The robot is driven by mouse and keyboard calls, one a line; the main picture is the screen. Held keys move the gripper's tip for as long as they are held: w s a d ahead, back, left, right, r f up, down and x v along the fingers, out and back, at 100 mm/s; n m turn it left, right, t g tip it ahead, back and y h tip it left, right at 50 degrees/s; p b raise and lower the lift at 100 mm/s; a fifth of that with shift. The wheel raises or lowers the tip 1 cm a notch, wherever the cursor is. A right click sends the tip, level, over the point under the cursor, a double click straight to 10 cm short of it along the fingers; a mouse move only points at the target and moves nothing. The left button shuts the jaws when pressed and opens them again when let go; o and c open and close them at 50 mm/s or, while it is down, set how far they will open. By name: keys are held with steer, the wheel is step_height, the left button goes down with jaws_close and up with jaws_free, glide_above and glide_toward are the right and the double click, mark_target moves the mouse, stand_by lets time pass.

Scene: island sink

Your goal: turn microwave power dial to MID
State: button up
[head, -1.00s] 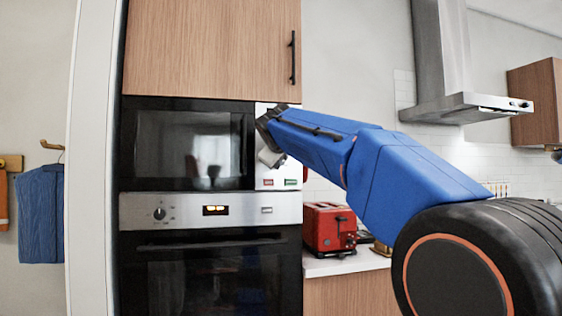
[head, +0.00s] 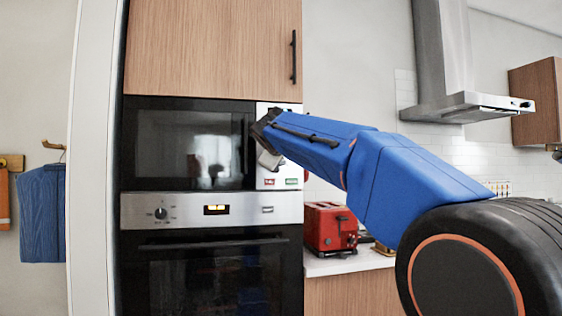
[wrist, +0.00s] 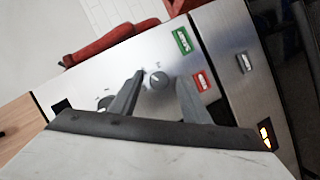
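The microwave (head: 185,145) is built in above the oven, with its light control panel (head: 264,183) on the right side. In the wrist view the panel shows two round dials. One dial (wrist: 159,80), nearer the green and red buttons, lies between my fingertips; the other dial (wrist: 104,103) is partly hidden by my left finger. I cannot read which is the power dial or where its pointer stands. My gripper (wrist: 160,77) is open, with a finger on each side of the nearer dial and visible gaps. In the head view my gripper (head: 267,150) covers the dials.
A green button (wrist: 182,40) and a red button (wrist: 200,82) sit beside the dials. The oven panel (head: 240,210) is below, and a cabinet (head: 205,45) is above. A red toaster (head: 330,228) stands on the counter at the lower right.

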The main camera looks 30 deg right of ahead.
steer(key=v, duration=1.7)
steer(key=shift+a, duration=0.2)
steer(key=shift+s, duration=0.15)
steer(key=s+a+f+m+g+y, duration=0.1)
steer(key=s+f, duration=0.7)
steer(key=f, duration=1.1)
steer(key=s+a+f+m+g+y, duration=0.2)
steer(key=s+f, duration=0.7)
steer(key=f, duration=0.9)
steer(key=s+a+f+m+g+y, duration=0.1)
steer(key=s+a+f+g+y, duration=0.3)
steer(key=s+f, duration=0.5)
step_height(320, 180, down, 11)
steer(key=shift+a+r+m+g+y, duration=0.15)
steer(key=shift+a+m+g+y, duration=0.25)
steer(key=shift+a+y, duration=0.35)
steer(key=shift+o, duration=0.2)
